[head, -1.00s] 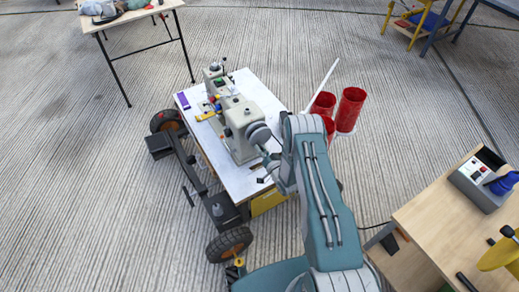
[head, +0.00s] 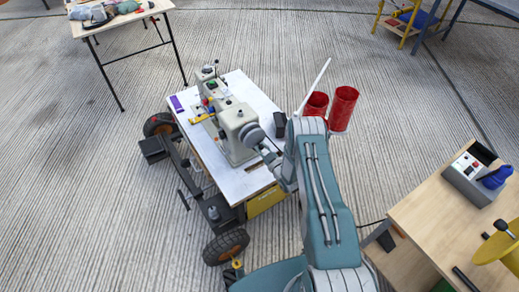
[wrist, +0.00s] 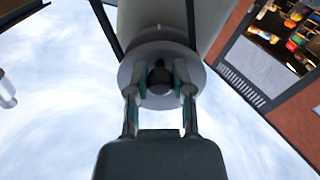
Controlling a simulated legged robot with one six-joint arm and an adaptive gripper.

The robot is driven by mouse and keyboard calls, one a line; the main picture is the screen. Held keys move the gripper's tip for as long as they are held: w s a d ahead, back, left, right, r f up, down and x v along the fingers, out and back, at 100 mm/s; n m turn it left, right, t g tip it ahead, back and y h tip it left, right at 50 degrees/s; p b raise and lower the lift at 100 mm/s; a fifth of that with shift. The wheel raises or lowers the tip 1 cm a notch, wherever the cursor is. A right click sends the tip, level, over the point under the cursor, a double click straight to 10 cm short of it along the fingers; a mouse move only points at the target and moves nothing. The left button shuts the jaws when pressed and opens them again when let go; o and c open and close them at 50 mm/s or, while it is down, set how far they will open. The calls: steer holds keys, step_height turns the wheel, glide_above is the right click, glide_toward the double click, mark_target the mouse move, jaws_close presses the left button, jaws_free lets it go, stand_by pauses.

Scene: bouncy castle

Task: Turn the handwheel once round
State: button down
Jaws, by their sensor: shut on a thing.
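The handwheel (head: 251,134) is a round grey disc on the right end of a beige sewing machine (head: 233,118). In the wrist view the handwheel (wrist: 128,73) fills the middle, with a dark round hub at its centre. My gripper (wrist: 161,76) has one finger on each side of the hub and is shut on the handwheel. In the head view my gripper (head: 262,149) is at the wheel's near side, small and partly hidden by my wrist. Any turning mark on the wheel cannot be made out.
The machine stands on a white table top (head: 190,128) above a wheeled frame with black tyres (head: 226,246). A black block (head: 280,124) and red cups (head: 342,108) are close to my arm. A wooden bench (head: 425,212) is at right. Open floor lies left.

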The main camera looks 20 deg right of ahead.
steer(key=shift+w+d+r+n, duration=0.1)
steer(key=shift+d+r+n, duration=0.2)
steer(key=shift+n, duration=1.05)
steer(key=shift+w+d+r+n, duration=0.15)
steer(key=shift+d+n, duration=0.1)
steer(key=shift+n, duration=1.05)
steer(key=shift+w+d+r+n, duration=0.1)
steer(key=shift+d+r+n, duration=0.2)
steer(key=shift+n, duration=1.05)
steer(key=c, duration=0.5)
jaws_free()
steer(key=shift+s, duration=0.1)
steer(key=v, duration=1.2)
